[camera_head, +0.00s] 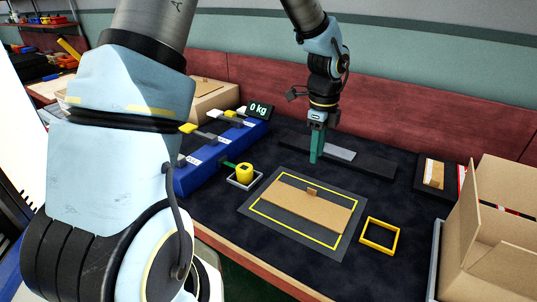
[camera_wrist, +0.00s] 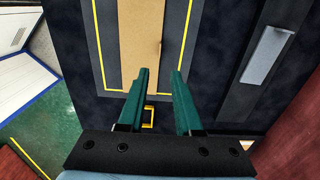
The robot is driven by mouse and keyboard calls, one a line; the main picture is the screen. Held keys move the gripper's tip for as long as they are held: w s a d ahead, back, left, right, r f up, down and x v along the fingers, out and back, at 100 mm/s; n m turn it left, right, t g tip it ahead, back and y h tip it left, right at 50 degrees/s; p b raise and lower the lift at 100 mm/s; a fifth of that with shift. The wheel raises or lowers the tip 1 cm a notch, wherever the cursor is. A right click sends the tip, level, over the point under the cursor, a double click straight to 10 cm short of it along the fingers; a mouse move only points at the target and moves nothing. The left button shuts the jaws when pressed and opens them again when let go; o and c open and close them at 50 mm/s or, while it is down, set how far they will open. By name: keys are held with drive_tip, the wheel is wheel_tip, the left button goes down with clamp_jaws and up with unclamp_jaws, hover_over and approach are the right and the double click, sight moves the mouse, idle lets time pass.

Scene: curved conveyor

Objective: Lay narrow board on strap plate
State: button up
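A narrow brown board (camera_head: 310,207) with a small brown tab lies flat on a dark plate (camera_head: 258,211) outlined in yellow. The wrist view shows the same board (camera_wrist: 141,40) and yellow-lined plate (camera_wrist: 107,50). Behind it, a long dark bar (camera_head: 370,165) carries a smaller grey strip (camera_head: 341,154); the strip also shows in the wrist view (camera_wrist: 267,56). I cannot tell for certain which piece is the strap plate. My gripper (camera_head: 315,158) points down beside the grey strip, behind the brown board. Its green fingers (camera_wrist: 160,72) are apart with nothing held between them.
A yellow square frame (camera_head: 380,236) lies right of the outlined plate. A yellow cylinder (camera_head: 244,172) stands in a grey square holder at left, near a blue rack (camera_head: 210,168) and a "0 kg" display (camera_head: 258,107). An open cardboard box (camera_head: 495,225) stands at right.

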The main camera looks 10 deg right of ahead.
drive_tip(key=s+a+r+n, duration=0.2)
drive_tip(key=a+n, duration=1)
drive_tip(key=a, duration=0.3)
drive_tip(key=s+a+r+n+t, duration=0.1)
drive_tip(key=s+a+r+n, duration=0.1)
drive_tip(key=a+n, duration=1.1)
drive_tip(key=shift+a+r+n+t, duration=0.3)
drive_tip(key=shift+a+r, duration=0.1)
drive_tip(key=shift+a, duration=0.7)
